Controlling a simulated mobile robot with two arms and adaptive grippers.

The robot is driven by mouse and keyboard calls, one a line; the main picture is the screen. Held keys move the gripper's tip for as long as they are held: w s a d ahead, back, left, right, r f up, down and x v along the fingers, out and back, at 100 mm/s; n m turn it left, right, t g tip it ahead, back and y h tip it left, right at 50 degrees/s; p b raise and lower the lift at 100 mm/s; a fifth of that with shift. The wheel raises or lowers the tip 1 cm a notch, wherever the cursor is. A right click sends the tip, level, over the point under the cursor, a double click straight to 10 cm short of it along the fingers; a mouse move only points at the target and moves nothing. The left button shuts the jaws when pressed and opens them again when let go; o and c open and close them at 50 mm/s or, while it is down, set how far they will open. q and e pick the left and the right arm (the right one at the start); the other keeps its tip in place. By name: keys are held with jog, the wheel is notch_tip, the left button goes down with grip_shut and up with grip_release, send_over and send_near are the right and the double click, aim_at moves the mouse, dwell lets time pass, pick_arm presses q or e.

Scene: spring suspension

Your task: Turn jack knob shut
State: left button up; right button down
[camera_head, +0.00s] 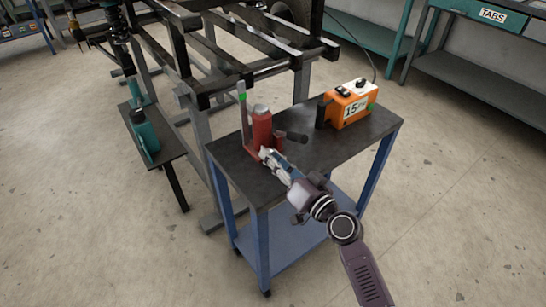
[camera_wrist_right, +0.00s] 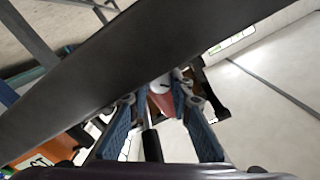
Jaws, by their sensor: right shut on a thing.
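The red bottle jack (camera_head: 262,128) stands upright on the dark top of a blue cart (camera_head: 300,160), beside a thin upright with a green mark (camera_head: 242,95). A dark handle (camera_head: 295,136) sticks out to its right. My right gripper (camera_head: 268,156) reaches in from the lower right to the foot of the jack. In the wrist view its blue fingers (camera_wrist_right: 160,108) stand on both sides of the red jack body (camera_wrist_right: 162,98), shut on the jack knob, which they largely hide. My left gripper does not show.
An orange box marked 15 (camera_head: 350,103) stands at the cart's back right. A dark steel frame (camera_head: 220,60) rises behind the jack. A small side table (camera_head: 165,150) holds a teal tool (camera_head: 145,130). Open floor lies right of the cart.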

jog(key=m, duration=0.3)
jog(key=shift+r+m+p, duration=0.1)
jog(key=shift+m+p, duration=0.2)
jog(key=shift+m, duration=0.9)
jog(key=shift+m+p, duration=0.3)
jog(key=shift+m, duration=0.8)
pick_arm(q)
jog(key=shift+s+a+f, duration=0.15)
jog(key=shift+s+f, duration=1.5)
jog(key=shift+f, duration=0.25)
pick_arm(e)
jog(key=shift+m, duration=0.4)
jog(key=c, duration=1.7)
grip_release()
jog(key=shift+c, duration=0.2)
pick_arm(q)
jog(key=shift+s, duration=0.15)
